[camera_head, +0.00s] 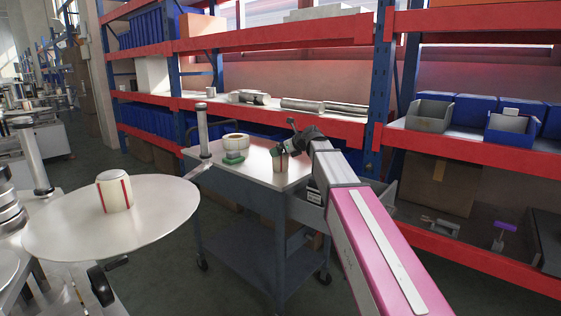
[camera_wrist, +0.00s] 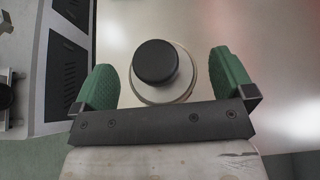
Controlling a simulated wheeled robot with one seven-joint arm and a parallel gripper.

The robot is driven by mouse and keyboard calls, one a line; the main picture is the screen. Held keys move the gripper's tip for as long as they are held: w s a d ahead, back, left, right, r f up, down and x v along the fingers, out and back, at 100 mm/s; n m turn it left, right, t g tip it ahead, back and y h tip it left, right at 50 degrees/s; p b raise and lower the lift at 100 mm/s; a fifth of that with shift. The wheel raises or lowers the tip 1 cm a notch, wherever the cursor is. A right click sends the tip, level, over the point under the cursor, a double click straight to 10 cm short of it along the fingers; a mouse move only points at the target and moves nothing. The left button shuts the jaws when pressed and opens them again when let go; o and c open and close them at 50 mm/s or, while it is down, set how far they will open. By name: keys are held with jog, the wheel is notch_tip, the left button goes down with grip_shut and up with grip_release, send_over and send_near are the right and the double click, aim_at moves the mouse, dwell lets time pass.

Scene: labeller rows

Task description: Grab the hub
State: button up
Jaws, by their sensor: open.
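The hub (camera_wrist: 187,82) shows in the wrist view as a round, pale metal piece with a black knob (camera_wrist: 155,62) on top. It stands between the two green fingers of my gripper (camera_wrist: 165,66), with a gap on both sides. The gripper is open and holds nothing. In the head view my gripper (camera_head: 279,150) is over the cart top, at a small coppery cylinder (camera_head: 280,170) that seems to be the hub. The fingers partly hide its upper end, and I cannot tell their exact height against it.
A round plate (camera_head: 150,220) with a red-striped roll (camera_head: 114,191) is at left. A dark-panelled device (camera_wrist: 62,75) lies left in the wrist view.

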jog(key=shift+w+a+f, duration=0.35)
jog(key=shift+w+a, duration=0.1)
jog(key=shift+c, duration=0.3)
jog(key=c, duration=1)
jog(key=shift+r, duration=0.1)
